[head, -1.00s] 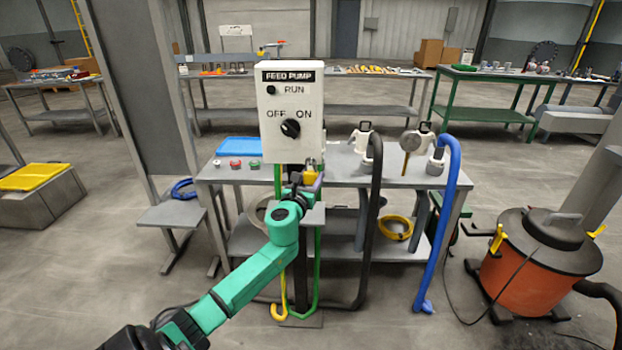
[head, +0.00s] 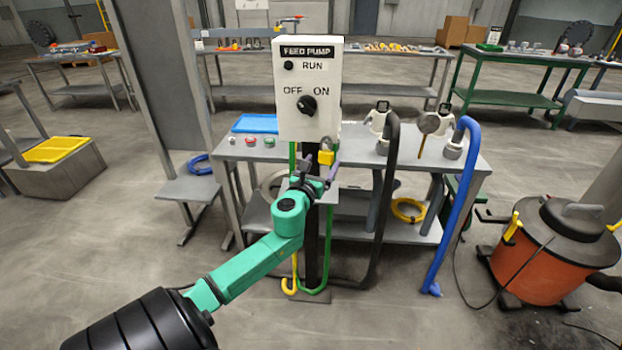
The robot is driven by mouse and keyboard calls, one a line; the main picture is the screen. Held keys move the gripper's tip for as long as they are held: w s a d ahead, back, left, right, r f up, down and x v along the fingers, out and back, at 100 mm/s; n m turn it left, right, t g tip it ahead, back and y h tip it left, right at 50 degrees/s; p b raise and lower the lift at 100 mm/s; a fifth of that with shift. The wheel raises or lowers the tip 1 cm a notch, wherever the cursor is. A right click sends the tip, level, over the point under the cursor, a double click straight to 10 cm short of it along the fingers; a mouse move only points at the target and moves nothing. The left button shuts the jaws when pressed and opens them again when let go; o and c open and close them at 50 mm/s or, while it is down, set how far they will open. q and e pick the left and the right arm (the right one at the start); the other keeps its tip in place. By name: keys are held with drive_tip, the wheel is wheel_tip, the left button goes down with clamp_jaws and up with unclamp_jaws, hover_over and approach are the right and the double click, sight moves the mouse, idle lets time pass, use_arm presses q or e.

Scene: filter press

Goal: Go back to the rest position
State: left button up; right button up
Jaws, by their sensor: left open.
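My left gripper (head: 318,171) is open and empty, at the end of my green arm that comes in from the lower left. It is just below the feed pump control box (head: 309,125). The white box has a black selector knob (head: 307,105) between OFF and ON. A yellow padlock (head: 326,156) hangs under the box's right lower edge, just above the gripper and apart from it as far as I can tell. My right gripper is not in view.
A grey workbench (head: 345,150) stands behind the box, with a blue tray (head: 255,123) and coloured buttons. A black hose (head: 384,200) and a blue hose (head: 453,210) hang at its front. An orange vacuum (head: 540,265) stands at right.

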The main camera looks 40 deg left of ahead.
use_arm(q)
drive_tip(key=v, duration=1)
drive_tip(key=s+a+f+n+g+p, duration=0.1)
drive_tip(key=s+a+f+n+g, duration=0.2)
drive_tip(key=f, duration=0.7)
drive_tip(key=a+f+n+g+p, duration=0.15)
drive_tip(key=f+n, duration=0.35)
drive_tip(key=f, duration=0.5)
drive_tip(key=s+d+f+n+g+h, duration=0.1)
drive_tip(key=s+f+n+g, duration=0.2)
drive_tip(key=f, duration=0.4)
drive_tip(key=s+d+f+n+g+h, duration=0.2)
drive_tip(key=s+f+n, duration=0.2)
drive_tip(key=f, duration=0.3)
drive_tip(key=s+d+f+n+g+h, duration=0.1)
drive_tip(key=s+d+f+n, duration=0.3)
drive_tip(key=s, duration=0.4)
drive_tip(key=s+d+f+n+g+h+p, duration=0.1)
drive_tip(key=s+d+f+n+g, duration=0.2)
drive_tip(key=s+d+f+n, duration=0.2)
drive_tip(key=s+d+f+n+g+h+p, duration=0.1)
drive_tip(key=s+d+f+n, duration=0.4)
drive_tip(key=s+f, duration=0.5)
drive_tip(key=shift+s+d+g+h, duration=0.4)
drive_tip(key=shift+s+d+g, duration=0.15)
drive_tip(key=shift+s+d, duration=0.35)
